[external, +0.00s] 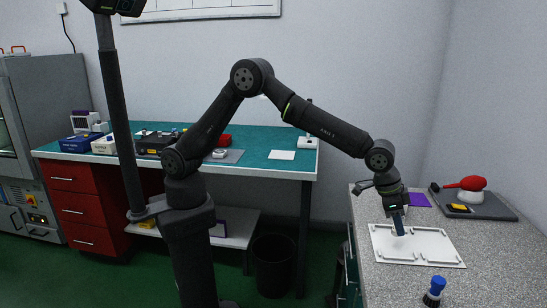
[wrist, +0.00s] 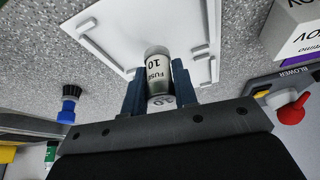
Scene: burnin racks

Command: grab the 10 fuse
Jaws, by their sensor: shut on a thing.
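The 10 fuse (wrist: 157,67) is a small cylinder with a pale label reading FUSE 10 and a metal end cap. In the wrist view it sits between the two fingers of my gripper (wrist: 160,88), which is shut on it. In the external view my gripper (external: 399,226) points down over the white tray (external: 440,257), and the fuse is too small there to make out clearly. The tray also shows behind the fuse in the wrist view (wrist: 115,32). I cannot tell whether the fuse touches the tray.
A box (wrist: 292,28) stands near the tray.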

